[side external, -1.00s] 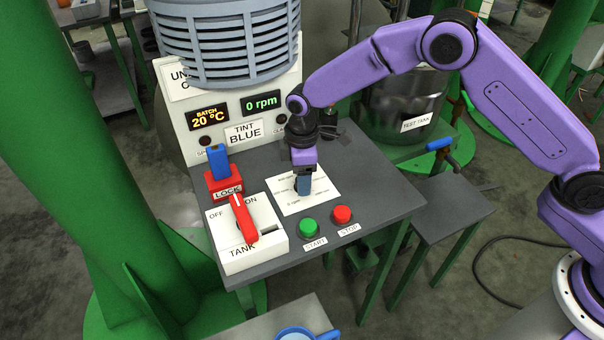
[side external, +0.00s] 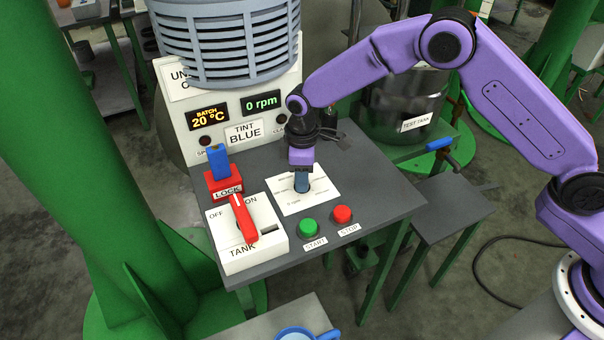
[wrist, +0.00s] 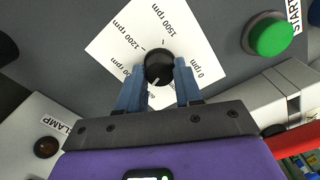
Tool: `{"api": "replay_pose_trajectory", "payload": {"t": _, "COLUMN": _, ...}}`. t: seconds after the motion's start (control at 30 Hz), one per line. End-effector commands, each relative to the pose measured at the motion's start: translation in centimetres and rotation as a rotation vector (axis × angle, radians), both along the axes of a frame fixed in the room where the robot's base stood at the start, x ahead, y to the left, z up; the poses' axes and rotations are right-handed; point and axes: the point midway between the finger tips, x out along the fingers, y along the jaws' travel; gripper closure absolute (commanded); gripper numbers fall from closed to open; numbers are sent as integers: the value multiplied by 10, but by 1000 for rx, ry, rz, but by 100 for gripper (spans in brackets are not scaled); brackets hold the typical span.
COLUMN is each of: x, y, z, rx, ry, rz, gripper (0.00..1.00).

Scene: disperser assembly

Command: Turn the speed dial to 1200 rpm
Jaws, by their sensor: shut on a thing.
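The speed dial (wrist: 158,64) is a round black knob on a white label card (wrist: 117,48). Its white mark points toward my gripper's body, at the bottom of the wrist view. The card reads 1200 rpm at upper left, 1500 rpm at upper right and 0 rpm at right; a left label is partly hidden by a finger. My gripper (wrist: 160,68) has its blue fingers shut on the dial, one on each side. In the side view my gripper (side external: 302,186) points down over the card (side external: 322,190) and hides the dial. The speed display (side external: 262,102) reads 0 rpm.
The green START button (side external: 308,228) and red STOP button (side external: 342,215) stand in front of the card. The red TANK switch (side external: 243,218) and red LOCK block (side external: 222,187) with its blue piece stand to the left.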

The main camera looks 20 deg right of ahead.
Motion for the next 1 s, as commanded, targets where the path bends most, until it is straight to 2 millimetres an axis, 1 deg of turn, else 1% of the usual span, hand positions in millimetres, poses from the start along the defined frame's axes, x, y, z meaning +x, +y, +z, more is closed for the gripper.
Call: {"api": "replay_pose_trajectory", "payload": {"t": 1.0, "x": 0, "y": 1, "z": 1, "rx": 1, "ry": 0, "rz": -950, "gripper": 96}}
